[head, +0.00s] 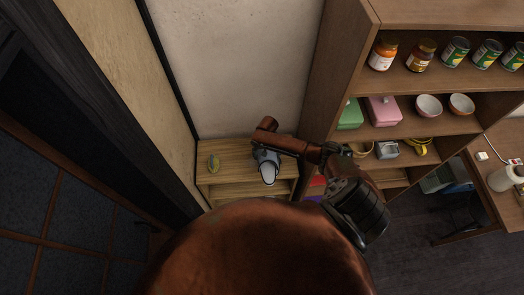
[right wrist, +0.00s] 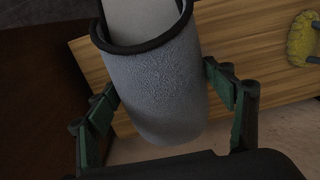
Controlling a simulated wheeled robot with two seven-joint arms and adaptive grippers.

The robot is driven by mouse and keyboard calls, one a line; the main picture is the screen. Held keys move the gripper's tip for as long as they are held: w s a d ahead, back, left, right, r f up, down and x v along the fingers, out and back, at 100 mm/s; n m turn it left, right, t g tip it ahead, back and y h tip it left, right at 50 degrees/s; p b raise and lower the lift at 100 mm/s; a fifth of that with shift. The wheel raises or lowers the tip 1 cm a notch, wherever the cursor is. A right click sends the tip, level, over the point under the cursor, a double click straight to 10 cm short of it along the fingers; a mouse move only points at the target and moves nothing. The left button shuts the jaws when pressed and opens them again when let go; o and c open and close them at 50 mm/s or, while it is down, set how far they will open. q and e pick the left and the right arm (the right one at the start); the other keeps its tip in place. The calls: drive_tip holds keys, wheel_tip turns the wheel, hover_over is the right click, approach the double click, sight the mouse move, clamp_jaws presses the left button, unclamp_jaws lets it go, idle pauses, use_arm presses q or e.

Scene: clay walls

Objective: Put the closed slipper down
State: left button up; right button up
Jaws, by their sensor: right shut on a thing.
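The closed slipper is grey-blue and fuzzy with a dark rim and a pale inside. It shows in the head view (head: 268,172) over the low wooden shelf unit (head: 232,150), and large in the right wrist view (right wrist: 155,88). My right gripper (right wrist: 168,95) is shut on it, with green-padded fingers on both sides. In the head view my right arm covers most of that gripper. Wooden boards lie behind the slipper in the wrist view; I cannot tell whether it touches them. My left gripper is not in view.
A yellow-green fuzzy item (head: 214,162) sits at the left of the low unit's top; bare wood lies between it and the slipper. A tall shelf (head: 335,75) with jars, cans, boxes and bowls stands to the right. A plain wall (head: 235,70) is behind.

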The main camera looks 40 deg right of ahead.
drive_tip(key=shift+s+d+r, duration=0.1)
drive_tip(key=shift+s+r, duration=0.1)
drive_tip(key=shift+s, duration=0.15)
drive_tip(key=w+a+r+n+b, duration=0.3)
drive_tip(key=w+a+r+b, duration=1)
drive_tip(key=w+r, duration=0.3)
use_arm(q)
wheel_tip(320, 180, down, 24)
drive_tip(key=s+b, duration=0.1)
drive_tip(key=b, duration=1)
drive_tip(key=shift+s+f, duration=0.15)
use_arm(e)
drive_tip(key=s+a+r+n, duration=0.1)
drive_tip(key=s+a+r, duration=0.2)
drive_tip(key=r, duration=0.5)
drive_tip(key=s+a+r+n, duration=0.2)
drive_tip(key=s+a+r, duration=0.2)
drive_tip(key=r, duration=0.4)
drive_tip(key=shift+a+r, duration=0.35)
drive_tip(key=shift+w, duration=0.1)
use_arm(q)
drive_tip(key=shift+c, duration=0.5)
